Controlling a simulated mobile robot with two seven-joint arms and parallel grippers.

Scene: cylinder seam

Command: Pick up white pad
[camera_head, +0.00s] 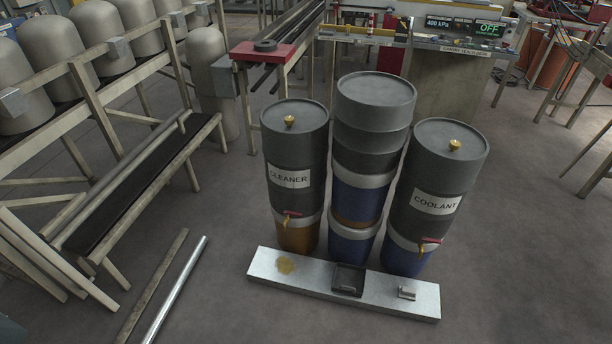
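A small pale block (407,293) lies near the right end of a low metal bench (320,285). It may be the white pad, but it is too small to tell for sure. A square black tray (348,280) sits on the bench to its left; no white pad can be made out in it. Neither of my grippers is in view.
A cleaner drum (294,140) and a coolant drum (440,165), both with red-handled taps, flank a stacked middle drum (374,105) behind the bench. A pipe (175,290) lies on the left floor. Floor is clear right.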

